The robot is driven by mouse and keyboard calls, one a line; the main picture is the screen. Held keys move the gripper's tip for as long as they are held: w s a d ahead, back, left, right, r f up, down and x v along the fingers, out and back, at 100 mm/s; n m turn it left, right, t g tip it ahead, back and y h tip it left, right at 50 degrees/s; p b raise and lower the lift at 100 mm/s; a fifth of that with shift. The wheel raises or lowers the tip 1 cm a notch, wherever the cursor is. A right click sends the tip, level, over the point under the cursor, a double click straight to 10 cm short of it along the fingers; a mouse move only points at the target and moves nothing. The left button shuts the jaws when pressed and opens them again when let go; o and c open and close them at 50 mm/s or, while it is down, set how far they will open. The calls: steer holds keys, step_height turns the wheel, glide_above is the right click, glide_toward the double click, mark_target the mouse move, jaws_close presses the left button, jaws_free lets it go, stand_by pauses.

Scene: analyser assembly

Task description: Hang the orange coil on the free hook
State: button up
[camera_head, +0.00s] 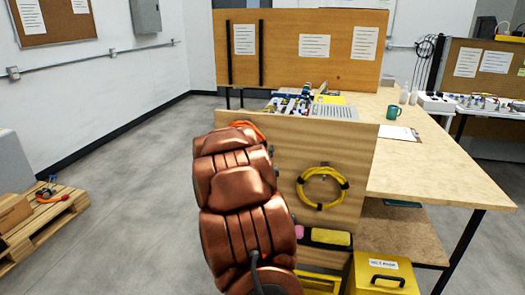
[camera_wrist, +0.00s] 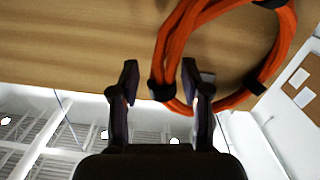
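The orange coil (camera_wrist: 283,45) shows large in the wrist view, with dark straps around its bundle, against a wooden panel. In the head view only a bit of the orange coil (camera_head: 250,127) shows above my arm, at the panel's top left. My gripper (camera_wrist: 160,80) is open, its two dark fingers spread on either side of a strapped part of the coil. I cannot tell whether either finger touches it. My arm hides the gripper in the head view. A yellow coil (camera_head: 322,205) hangs on the wooden side panel. I cannot make out a free hook.
The wooden side panel (camera_head: 350,150) belongs to a workbench (camera_head: 440,175) with a teal mug (camera_head: 394,112) and clipboard (camera_head: 398,133). A yellow case (camera_head: 384,264) stands below right. A pallet (camera_head: 45,222) lies at the left. The floor between is clear.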

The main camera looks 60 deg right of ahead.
steer(key=shift+o, duration=0.8)
steer(key=shift+r, duration=0.15)
steer(key=shift+a, duration=0.1)
steer(key=v, duration=1.1)
steer(key=shift+s+a, duration=0.2)
steer(key=shift+a, duration=0.2)
